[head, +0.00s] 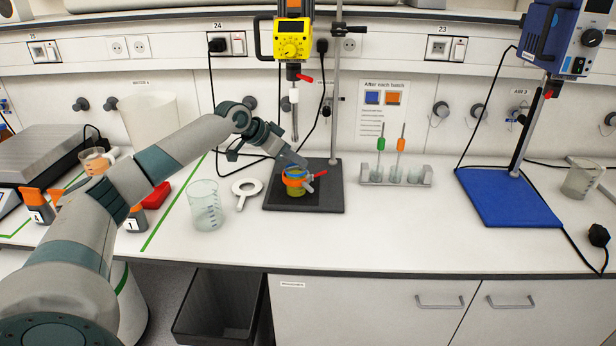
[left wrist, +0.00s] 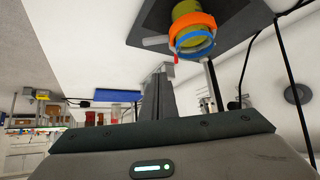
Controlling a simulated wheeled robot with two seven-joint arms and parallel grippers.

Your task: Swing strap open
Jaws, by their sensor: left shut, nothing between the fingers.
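A jar with yellow-green contents (head: 295,189) stands on the dark stirrer base plate (head: 330,199), below the yellow overhead stirrer. An orange strap (head: 291,182) goes around the jar, with a blue band and a red-tipped lever (head: 318,174) on its right side. The left wrist view also shows the orange strap (left wrist: 183,31) and the blue band (left wrist: 196,48). My left gripper (head: 303,161) is shut and empty, just above and behind the strap; its fingers (left wrist: 162,72) look apart from the strap in the left wrist view. My right gripper is out of view.
The yellow stirrer (head: 292,40) hangs above the jar, its stand rod (head: 335,90) to the right. A tube rack (head: 396,178) and a blue stand base (head: 508,197) are to the right.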

